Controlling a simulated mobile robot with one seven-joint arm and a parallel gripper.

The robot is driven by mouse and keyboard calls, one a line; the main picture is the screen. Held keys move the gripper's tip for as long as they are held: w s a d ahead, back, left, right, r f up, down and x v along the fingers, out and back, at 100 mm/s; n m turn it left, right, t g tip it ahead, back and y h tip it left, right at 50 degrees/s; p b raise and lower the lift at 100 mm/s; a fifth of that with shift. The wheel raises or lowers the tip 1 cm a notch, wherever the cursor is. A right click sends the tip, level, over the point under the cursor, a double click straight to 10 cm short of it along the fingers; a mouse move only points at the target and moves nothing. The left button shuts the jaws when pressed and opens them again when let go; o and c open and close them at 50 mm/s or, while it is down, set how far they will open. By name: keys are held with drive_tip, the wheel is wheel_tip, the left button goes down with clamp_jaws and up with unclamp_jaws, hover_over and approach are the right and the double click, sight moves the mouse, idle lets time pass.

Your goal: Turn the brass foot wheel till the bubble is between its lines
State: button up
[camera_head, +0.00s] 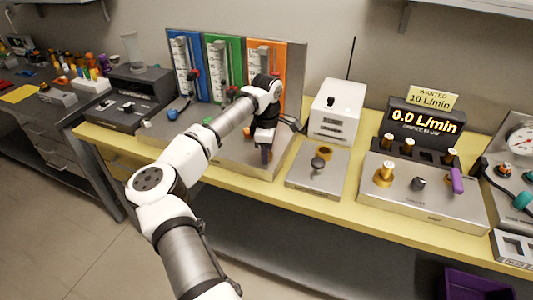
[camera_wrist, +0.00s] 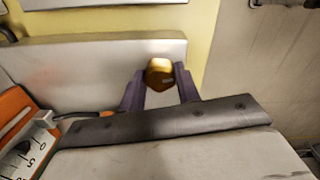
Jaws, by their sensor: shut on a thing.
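The brass foot wheel (camera_wrist: 160,74) shows in the wrist view at the edge of a pale metal base (camera_wrist: 95,75). My gripper (camera_wrist: 159,84) is shut on it, with one dark finger on each side. In the head view my gripper (camera_head: 266,154) points down at the right front part of the base (camera_head: 240,158) under the coloured flow panels; the wheel is hidden there by my gripper. I cannot make out the bubble or its lines in either view.
Blue (camera_head: 185,62), green (camera_head: 222,62) and orange (camera_head: 262,58) panels stand behind my gripper. To the right are a white box (camera_head: 337,108), a grey plate with a knob (camera_head: 318,170) and a control box (camera_head: 420,190) whose display (camera_head: 425,122) reads 0.0 L/min.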

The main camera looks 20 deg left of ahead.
drive_tip(key=n+b, duration=0.1)
drive_tip(key=n, duration=0.3)
drive_tip(key=shift+n+b, duration=0.3)
drive_tip(key=shift+b, duration=0.05)
drive_tip(key=n+b, duration=0.1)
drive_tip(key=n, duration=0.3)
drive_tip(key=shift+n, duration=0.3)
drive_tip(key=n+b, duration=0.1)
drive_tip(key=n, duration=0.3)
drive_tip(key=shift+b, duration=0.35)
drive_tip(key=shift+n+b, duration=0.35)
drive_tip(key=shift+n, duration=1.65)
drive_tip(key=o, duration=1)
drive_tip(key=shift+c, duration=0.2)
